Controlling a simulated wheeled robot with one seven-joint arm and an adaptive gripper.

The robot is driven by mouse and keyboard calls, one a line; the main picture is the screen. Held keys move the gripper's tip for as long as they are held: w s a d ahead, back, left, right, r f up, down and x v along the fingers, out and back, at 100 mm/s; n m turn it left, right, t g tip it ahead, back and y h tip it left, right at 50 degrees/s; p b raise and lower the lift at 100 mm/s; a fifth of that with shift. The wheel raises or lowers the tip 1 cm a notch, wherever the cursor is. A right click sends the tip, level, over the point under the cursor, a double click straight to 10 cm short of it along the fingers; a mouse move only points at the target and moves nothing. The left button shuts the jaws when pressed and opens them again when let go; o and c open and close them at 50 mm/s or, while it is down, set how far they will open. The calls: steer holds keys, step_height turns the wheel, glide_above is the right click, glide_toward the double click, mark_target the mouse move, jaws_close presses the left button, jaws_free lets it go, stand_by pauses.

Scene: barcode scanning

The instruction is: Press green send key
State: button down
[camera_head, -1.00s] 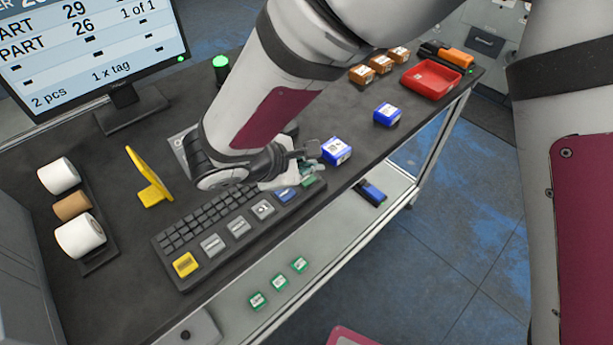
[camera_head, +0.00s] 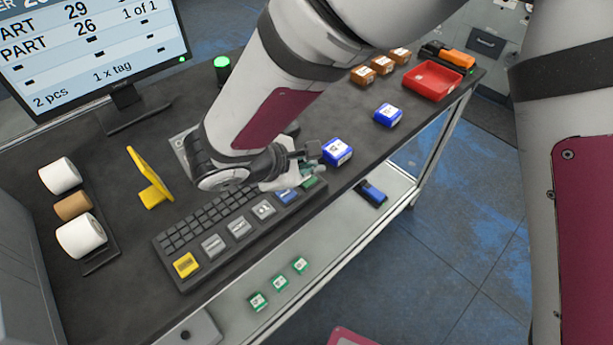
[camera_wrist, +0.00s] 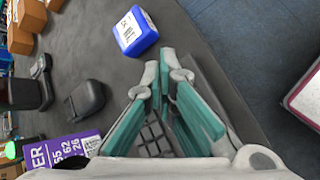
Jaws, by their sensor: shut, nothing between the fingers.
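The keyboard (camera_head: 203,256) lies along the table's front edge, with a row of large keys. The green key (camera_head: 312,183) is at its right end, next to a blue key (camera_head: 287,196). My gripper (camera_head: 308,163) is just above and behind the green key, close to it; I cannot tell whether it touches. In the wrist view my gripper (camera_wrist: 166,75) has its teal-padded fingers together at the tips, with nothing between them. Part of the keyboard (camera_wrist: 153,140) shows between the fingers lower down. The green key is hidden in the wrist view.
A blue box (camera_head: 337,151) stands just right of my gripper, and another blue box (camera_head: 388,115) is farther back. A red tray (camera_head: 431,80) and brown boxes (camera_head: 382,65) are at the far end. A yellow stand (camera_head: 150,180) and label rolls (camera_head: 80,236) are at left.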

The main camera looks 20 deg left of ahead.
mark_target(309, 181)
steer(key=shift+f+b, duration=0.9)
steer(key=shift+b, duration=0.15)
stand_by(0.9)
steer(key=shift+r, duration=0.1)
steer(key=shift+r+p, duration=0.4)
steer(key=shift+r, duration=0.4)
steer(key=shift+r, duration=0.1)
steer(key=shift+r+p, duration=1.35)
steer(key=shift+r, duration=1)
